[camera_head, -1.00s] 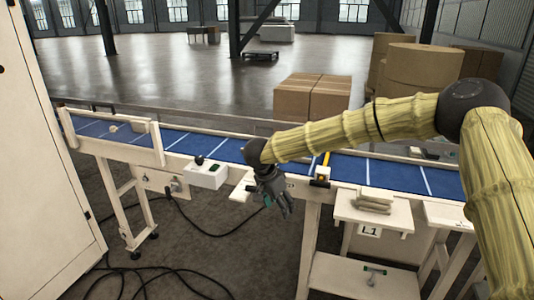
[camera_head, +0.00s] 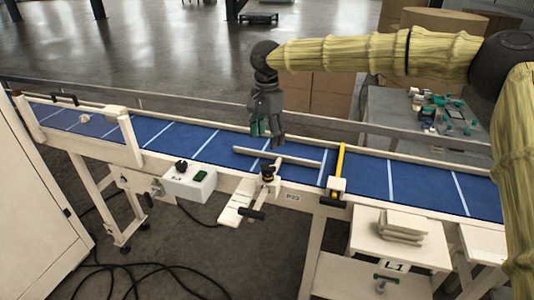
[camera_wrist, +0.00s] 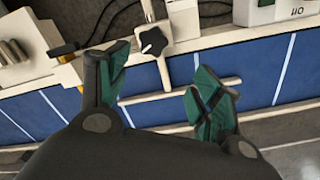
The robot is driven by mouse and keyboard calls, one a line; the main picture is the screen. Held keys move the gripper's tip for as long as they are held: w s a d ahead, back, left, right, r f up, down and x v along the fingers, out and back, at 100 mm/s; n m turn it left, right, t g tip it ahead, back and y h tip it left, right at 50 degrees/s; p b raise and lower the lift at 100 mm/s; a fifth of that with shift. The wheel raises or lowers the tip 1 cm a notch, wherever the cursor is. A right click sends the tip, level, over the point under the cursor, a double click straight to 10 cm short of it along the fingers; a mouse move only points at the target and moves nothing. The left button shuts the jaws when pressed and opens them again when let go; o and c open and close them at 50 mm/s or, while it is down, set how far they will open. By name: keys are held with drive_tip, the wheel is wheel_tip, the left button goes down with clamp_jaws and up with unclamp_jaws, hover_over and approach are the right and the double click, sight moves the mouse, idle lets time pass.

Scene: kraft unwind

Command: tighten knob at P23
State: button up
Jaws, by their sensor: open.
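The black knob (camera_head: 267,171) sits on a pale clamp at the conveyor's near rail, just left of the P23 label (camera_head: 292,197). In the wrist view it shows as a black star-shaped knob (camera_wrist: 153,40) on a pale bracket with a cross bar (camera_wrist: 180,91) over the blue belt. My gripper (camera_head: 266,139) hangs fingers down above the belt, beyond the knob, and holds nothing. In the wrist view the green-padded fingers of my gripper (camera_wrist: 157,80) are spread apart, and the knob lies ahead of the gap, untouched.
A white control box (camera_head: 189,183) with a black button is to the left. A shelf with stacked pale pieces (camera_head: 402,224) is at the right. Cables lie on the floor. The belt (camera_head: 210,146) is mostly clear.

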sight(267, 165)
drive_tip(key=shift+f+p, duration=0.35)
drive_tip(key=shift+f, duration=0.05)
drive_tip(key=shift+s+d+f, duration=0.1)
drive_tip(key=shift+s+f, duration=0.2)
drive_tip(key=shift+f, duration=0.15)
drive_tip(key=shift+f+p, duration=0.3)
drive_tip(key=shift+p, duration=0.25)
drive_tip(key=s+f+p, duration=0.2)
drive_tip(key=s+f, duration=0.2)
drive_tip(key=s, duration=0.1)
drive_tip(key=w+f, duration=0.3)
drive_tip(key=w, duration=0.1)
drive_tip(key=shift+a+f, duration=0.25)
drive_tip(key=shift+f, duration=0.1)
drive_tip(key=shift+w+f, duration=0.1)
drive_tip(key=shift+w, duration=0.25)
drive_tip(key=shift+s+d+r, duration=0.1)
drive_tip(key=shift+s+r, duration=0.1)
drive_tip(key=shift+r, duration=0.05)
drive_tip(key=shift+c, duration=0.8)
drive_tip(key=shift+s+r, duration=0.4)
drive_tip(key=shift+s, duration=0.3)
drive_tip(key=c, duration=0.7)
drive_tip(key=shift+s+a+r, duration=0.15)
drive_tip(key=shift+s+a, duration=0.05)
drive_tip(key=shift+s, duration=0.05)
drive_tip(key=shift+c, duration=0.9)
drive_tip(key=shift+w+d+f, duration=0.2)
drive_tip(key=shift+w+f, duration=0.05)
drive_tip(key=shift+f, duration=0.05)
